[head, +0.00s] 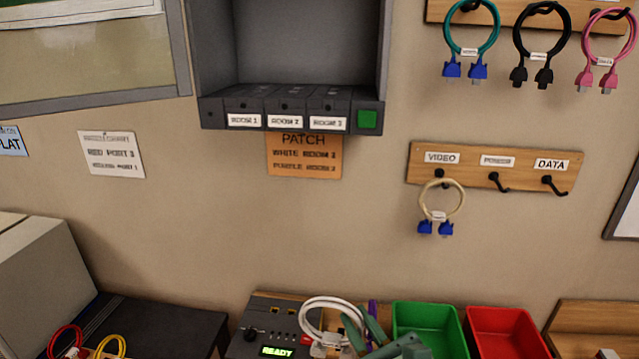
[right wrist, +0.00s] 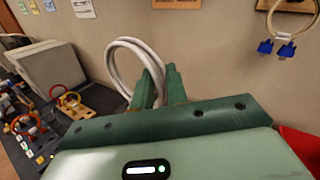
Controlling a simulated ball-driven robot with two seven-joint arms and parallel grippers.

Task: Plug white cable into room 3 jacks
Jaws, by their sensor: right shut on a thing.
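The white cable (head: 330,306) is a coiled loop at the bottom centre of the head view, above the tester box with the READY display. My right gripper (head: 362,328) is shut on it; in the right wrist view the white loop (right wrist: 122,62) rises beside the green fingers (right wrist: 160,88). Its plugs are partly hidden by the gripper. The room 3 jack block (head: 327,106) is the right one of three labelled blocks on the lower ledge of the grey wall cabinet (head: 300,45), left of a green square. My left gripper is not in view.
A tester box (head: 262,335) reads READY. A purple item (head: 372,308) shows behind my gripper. A green bin (head: 428,328) and a red bin (head: 508,335) stand to the right. An orange PATCH note (head: 303,157) hangs below the cabinet. A cream cable (head: 441,205) hangs from a hook.

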